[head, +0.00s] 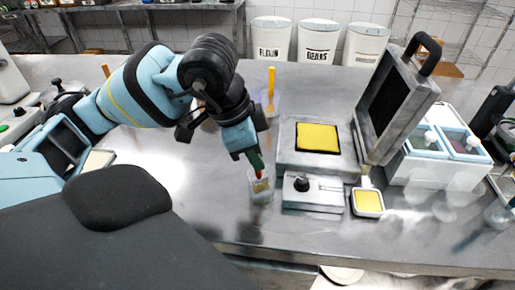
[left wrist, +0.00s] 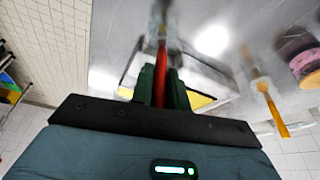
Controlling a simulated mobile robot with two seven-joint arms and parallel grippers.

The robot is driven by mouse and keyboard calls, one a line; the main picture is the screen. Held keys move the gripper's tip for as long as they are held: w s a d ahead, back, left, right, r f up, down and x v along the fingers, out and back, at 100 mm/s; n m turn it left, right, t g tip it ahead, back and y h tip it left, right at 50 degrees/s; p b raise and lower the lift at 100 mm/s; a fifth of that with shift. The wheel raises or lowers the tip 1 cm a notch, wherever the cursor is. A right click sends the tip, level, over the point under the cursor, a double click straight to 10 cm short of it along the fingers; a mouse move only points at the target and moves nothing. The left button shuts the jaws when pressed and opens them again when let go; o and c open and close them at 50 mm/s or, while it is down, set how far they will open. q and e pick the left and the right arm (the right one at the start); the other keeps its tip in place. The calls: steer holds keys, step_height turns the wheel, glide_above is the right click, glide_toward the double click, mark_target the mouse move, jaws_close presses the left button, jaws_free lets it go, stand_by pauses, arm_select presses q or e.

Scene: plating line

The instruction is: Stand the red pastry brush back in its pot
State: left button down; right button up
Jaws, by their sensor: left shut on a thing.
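My left gripper (head: 258,165) points down near the front middle of the table, shut on the red pastry brush (head: 258,174). In the left wrist view the red handle (left wrist: 161,62) runs between the two green fingers. A clear pot (head: 262,195) stands on the table just below the gripper. The brush's lower end shows at the pot's mouth, and its pale bristles seem to be within the pot. I cannot tell whether the brush touches the bottom. My right gripper is not in view.
A waffle press (head: 290,160) with its lid raised stands right of the pot, its control box (head: 314,193) close by. Behind, a yellow-handled tool (head: 271,80) stands in a clear container. The table left of the pot is clear.

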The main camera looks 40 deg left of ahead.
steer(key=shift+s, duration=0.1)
arm_select(q)
steer(key=c, duration=1.3)
jaws_free()
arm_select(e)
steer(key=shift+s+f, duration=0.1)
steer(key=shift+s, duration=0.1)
arm_select(q)
steer(key=v, duration=0.7)
steer(key=shift+s+a+r, duration=0.1)
steer(key=shift+r, duration=0.25)
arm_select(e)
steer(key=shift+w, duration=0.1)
